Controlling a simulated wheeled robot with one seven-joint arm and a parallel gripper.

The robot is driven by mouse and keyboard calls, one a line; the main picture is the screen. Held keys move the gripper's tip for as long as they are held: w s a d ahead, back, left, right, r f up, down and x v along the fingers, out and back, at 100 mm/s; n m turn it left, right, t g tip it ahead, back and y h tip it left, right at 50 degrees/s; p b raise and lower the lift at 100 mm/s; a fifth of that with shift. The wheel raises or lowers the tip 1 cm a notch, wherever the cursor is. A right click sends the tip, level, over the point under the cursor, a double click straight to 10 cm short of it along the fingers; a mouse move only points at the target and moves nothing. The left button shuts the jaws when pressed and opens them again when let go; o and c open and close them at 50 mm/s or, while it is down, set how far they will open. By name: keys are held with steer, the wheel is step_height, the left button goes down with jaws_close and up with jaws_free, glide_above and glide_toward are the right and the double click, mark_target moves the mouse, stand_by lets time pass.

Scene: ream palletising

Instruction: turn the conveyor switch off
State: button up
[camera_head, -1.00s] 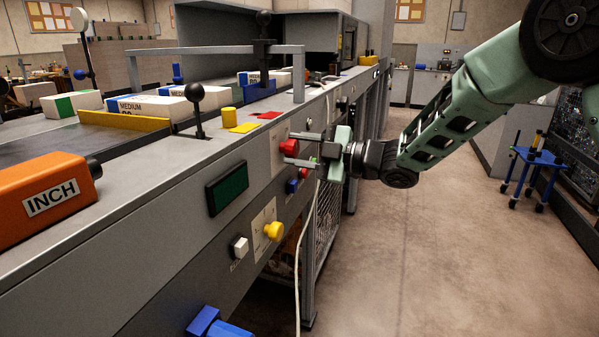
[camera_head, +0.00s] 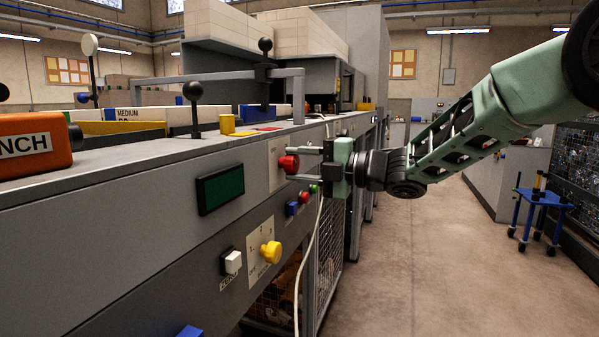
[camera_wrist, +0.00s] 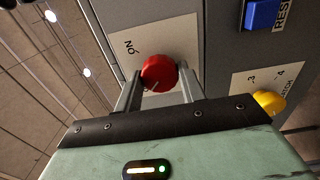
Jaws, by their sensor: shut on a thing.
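The conveyor switch is a round red knob (camera_head: 288,164) on a pale plate on the machine's grey side panel. It also shows in the wrist view (camera_wrist: 159,72), with the word ON on the plate to its left and a small pale mark on its face near the lower edge. My gripper (camera_head: 306,164) reaches in from the right, with one finger above and one below the knob's level. In the wrist view my gripper (camera_wrist: 160,88) has a finger on either side of the knob, shut on it. Any OFF label is not visible.
A yellow knob (camera_head: 270,252), a white button (camera_head: 232,262), a blue button (camera_head: 292,209) and a dark green screen (camera_head: 220,189) are on the same panel. A white cable (camera_head: 306,262) hangs below. A blue stand (camera_head: 541,205) is at right. The floor between is clear.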

steer(key=shift+f, duration=0.1)
steer(key=o, duration=1)
steer(key=shift+c, duration=0.2)
steer(key=v, duration=1.7)
steer(key=shift+d, duration=0.25)
steer(key=shift+s, duration=0.1)
